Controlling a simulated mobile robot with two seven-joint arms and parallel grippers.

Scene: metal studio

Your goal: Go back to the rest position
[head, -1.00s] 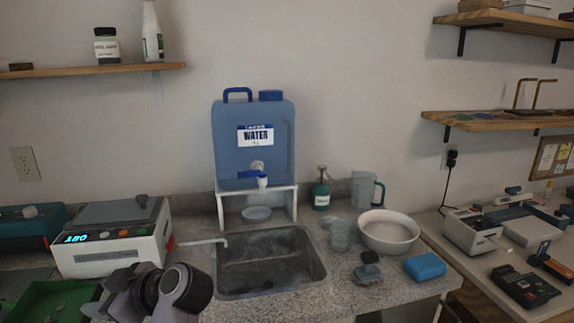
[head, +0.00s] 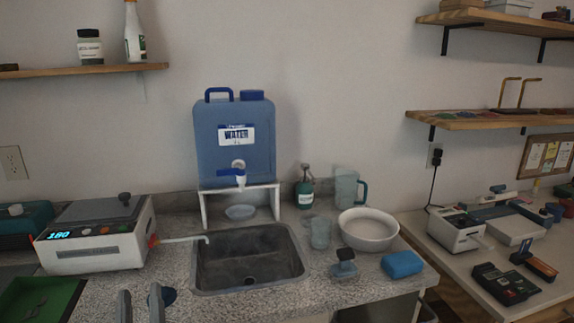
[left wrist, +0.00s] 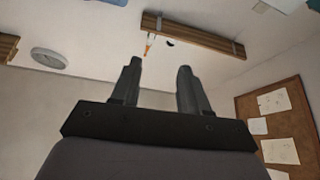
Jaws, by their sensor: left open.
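My left gripper (head: 140,304) shows at the bottom left of the head view, in front of the counter's front part. Its two fingers point up and stand apart with nothing between them. In the left wrist view the gripper (left wrist: 158,82) is open and empty, with wall and a wooden shelf (left wrist: 192,34) behind its fingers. My right gripper is not in view.
A metal sink (head: 250,262) lies in the counter, below a blue water container (head: 235,160) on a white stand. A white device (head: 95,240) and a green tray (head: 40,300) are at left. A white bowl (head: 368,230) and blue sponge (head: 402,264) are at right.

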